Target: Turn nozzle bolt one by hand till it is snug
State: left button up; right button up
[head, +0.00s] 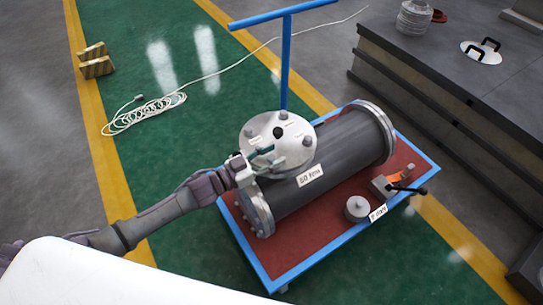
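The grey shell (333,155) lies on its side on a cart, with a flange at each end. Its round nozzle cover (294,128) faces up and carries several grey bolts, a dark centre knob (278,132) and small labels too small to read. One bolt (307,141) stands at the cover's right edge, another (283,115) at the back. My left gripper (270,154) is at the cover's front-left edge, its greenish fingers over the rim. They hide part of the rim; whether they hold a bolt is unclear. My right gripper is out of view.
The blue-edged cart (325,246) has a red deck. On it are a round grey weight (357,208) and a clamp-like tool with a dark handle (397,184). A blue T-shaped post (285,60) rises behind the cover. White cable (150,112) lies on the green floor.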

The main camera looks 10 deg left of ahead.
pick_arm(q)
jog(key=shift+s+a+f, duration=0.15)
jog(key=shift+f, duration=0.05)
jog(key=v, duration=1.1)
jog(key=shift+s+a, duration=0.2)
jog(key=shift+a, duration=0.05)
jog(key=shift+d, duration=0.1)
